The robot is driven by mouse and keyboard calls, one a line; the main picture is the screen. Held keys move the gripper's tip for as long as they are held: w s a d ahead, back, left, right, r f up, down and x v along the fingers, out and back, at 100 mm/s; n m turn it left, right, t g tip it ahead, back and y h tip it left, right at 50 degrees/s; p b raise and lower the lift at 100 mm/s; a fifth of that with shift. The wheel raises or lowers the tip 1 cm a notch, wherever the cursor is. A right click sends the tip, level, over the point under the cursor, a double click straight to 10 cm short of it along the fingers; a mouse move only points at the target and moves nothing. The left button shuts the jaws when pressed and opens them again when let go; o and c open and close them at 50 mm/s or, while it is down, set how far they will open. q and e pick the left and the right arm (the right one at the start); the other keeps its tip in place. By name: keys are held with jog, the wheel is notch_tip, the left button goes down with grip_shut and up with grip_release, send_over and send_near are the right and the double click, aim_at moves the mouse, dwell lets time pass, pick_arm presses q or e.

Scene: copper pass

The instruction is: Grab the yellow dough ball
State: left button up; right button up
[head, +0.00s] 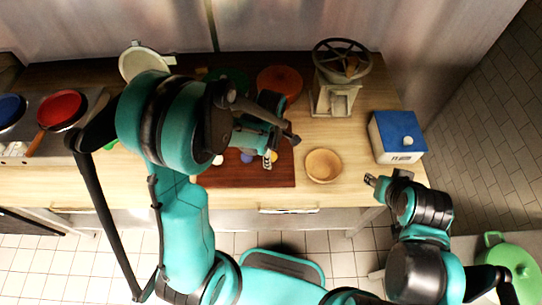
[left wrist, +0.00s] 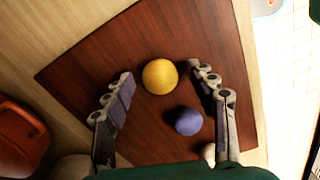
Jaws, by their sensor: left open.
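The yellow dough ball (left wrist: 160,76) lies on the dark red-brown board (left wrist: 85,70) in the left wrist view. My left gripper (left wrist: 163,80) is open, with one finger on each side of the ball and a visible gap to both. In the head view the left gripper (head: 281,149) hangs over the right part of the board (head: 250,180), and a bit of the yellow ball (head: 274,156) shows beside a finger. A purple-blue ball (left wrist: 188,121) lies close to the yellow one, nearer the palm. My right gripper (head: 371,180) is by the counter's front edge; its finger opening is unclear.
A wooden bowl (head: 323,165) stands right of the board. Behind are an orange-red pot (head: 279,82) and a hand-wheel machine (head: 337,95). A blue-topped box (head: 397,137) is at right. A pale ball (head: 217,160) lies on the board's left. Pans (head: 61,110) stand far left.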

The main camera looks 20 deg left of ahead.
pick_arm(q)
jog(key=c, duration=1.2)
jog(key=shift+r, duration=0.1)
